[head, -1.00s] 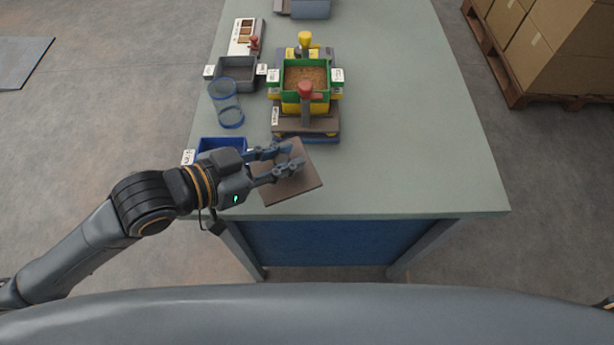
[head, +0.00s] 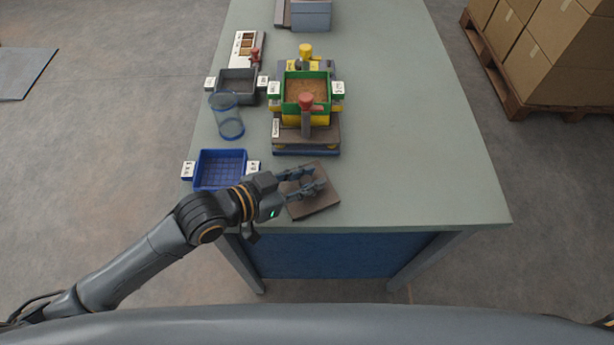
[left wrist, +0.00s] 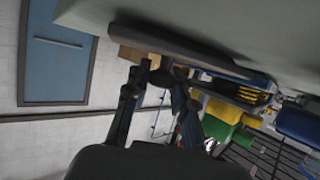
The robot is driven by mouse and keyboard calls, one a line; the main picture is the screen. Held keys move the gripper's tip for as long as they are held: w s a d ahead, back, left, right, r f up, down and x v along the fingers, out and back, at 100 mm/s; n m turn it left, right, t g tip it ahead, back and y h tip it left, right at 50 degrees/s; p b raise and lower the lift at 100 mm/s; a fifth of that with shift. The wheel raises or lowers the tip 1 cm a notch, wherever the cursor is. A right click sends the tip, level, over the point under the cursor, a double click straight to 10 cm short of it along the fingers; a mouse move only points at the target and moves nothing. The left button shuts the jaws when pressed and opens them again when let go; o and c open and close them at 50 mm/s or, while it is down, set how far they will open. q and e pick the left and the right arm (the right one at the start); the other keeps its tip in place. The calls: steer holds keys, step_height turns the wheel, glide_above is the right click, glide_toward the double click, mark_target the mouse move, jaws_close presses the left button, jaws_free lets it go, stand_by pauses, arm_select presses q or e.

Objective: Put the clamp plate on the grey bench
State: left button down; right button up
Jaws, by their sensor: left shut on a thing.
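The clamp plate (head: 318,201) is a flat brown square near the front edge of the grey bench (head: 420,170). My left gripper (head: 315,180) is shut on it, with its fingers over the plate's upper side in the head view. In the left wrist view, the plate (left wrist: 180,47) shows as a dark slab close to the bench surface, beyond the fingertips (left wrist: 162,74). I cannot tell whether the plate touches the bench. My right gripper is not in view.
A blue tray (head: 220,187) stands left of the plate. Behind are a green and yellow box with brown fill (head: 305,90), a clear blue-rimmed cylinder (head: 229,120) and a grey bin (head: 237,83). The bench's right side is clear. Boxes on a pallet (head: 545,60) stand beyond it.

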arm_select(q)
steer(key=shift+f, duration=0.1)
steer(key=c, duration=1.1)
jaws_free()
steer(key=shift+r, duration=0.2)
steer(key=shift+s+a, duration=0.15)
steer(key=shift+a, duration=0.15)
steer(key=b+v, duration=0.1)
steer(key=v, duration=0.9)
steer(key=shift+s+a, duration=0.1)
steer(key=shift+s, duration=0.05)
steer(key=shift+s+a+r, duration=0.25)
steer(key=shift+a+r, duration=0.05)
steer(key=shift+r, duration=0.05)
